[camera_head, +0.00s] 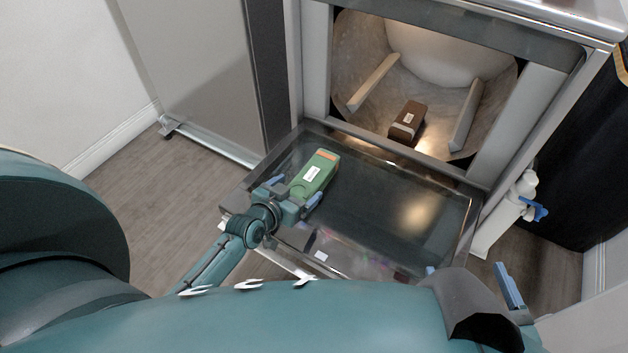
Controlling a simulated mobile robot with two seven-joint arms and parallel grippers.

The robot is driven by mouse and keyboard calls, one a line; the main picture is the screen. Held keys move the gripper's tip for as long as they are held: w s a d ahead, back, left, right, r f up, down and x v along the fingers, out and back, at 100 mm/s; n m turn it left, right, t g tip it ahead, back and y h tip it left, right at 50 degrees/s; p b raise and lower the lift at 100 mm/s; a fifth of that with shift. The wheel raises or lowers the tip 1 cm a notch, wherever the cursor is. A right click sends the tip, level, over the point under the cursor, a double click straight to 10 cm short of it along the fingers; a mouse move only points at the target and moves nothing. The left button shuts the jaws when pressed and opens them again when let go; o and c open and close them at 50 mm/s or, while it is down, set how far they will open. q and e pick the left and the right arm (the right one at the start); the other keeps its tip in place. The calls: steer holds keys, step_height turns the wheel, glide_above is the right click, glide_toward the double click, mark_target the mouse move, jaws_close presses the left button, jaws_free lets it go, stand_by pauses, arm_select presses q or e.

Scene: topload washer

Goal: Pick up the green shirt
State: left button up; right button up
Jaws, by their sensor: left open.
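The green shirt shows as a green box-shaped item (317,172) with a white label and an orange end. It lies on the open dark door (400,205) in front of the drum, near the door's left side. My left gripper (297,192) is open, with its blue fingers on either side of the near end of the green item. I cannot tell whether the fingers touch it. My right gripper (470,278) is partly in view at the lower right, with blue finger parts showing. My own arm hides much of it.
A brown box-shaped item (407,121) lies inside the metal drum (361,62), between two raised ribs. The machine's frame surrounds the opening. A grey panel (195,60) stands to the left, and a white bottle with a blue part (524,190) is at the right. The door's middle is clear.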

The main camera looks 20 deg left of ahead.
mark_target(309, 177)
arm_select(q)
steer(key=b+x, duration=0.1)
steer(key=x, duration=0.1)
steer(key=b+x, duration=0.1)
steer(key=x, duration=0.2)
steer(key=shift+w+a+f+b, duration=0.3)
steer(key=shift+f+b, duration=0.1)
steer(key=shift+w, duration=0.1)
arm_select(e)
steer(key=shift+w+a+r+n+t+y, duration=0.15)
steer(key=shift+a+n+t+y, duration=0.4)
steer(key=shift+t+y, duration=0.35)
arm_select(q)
steer(key=shift+c, duration=0.5)
steer(key=shift+r, duration=0.1)
steer(key=c, duration=1.1)
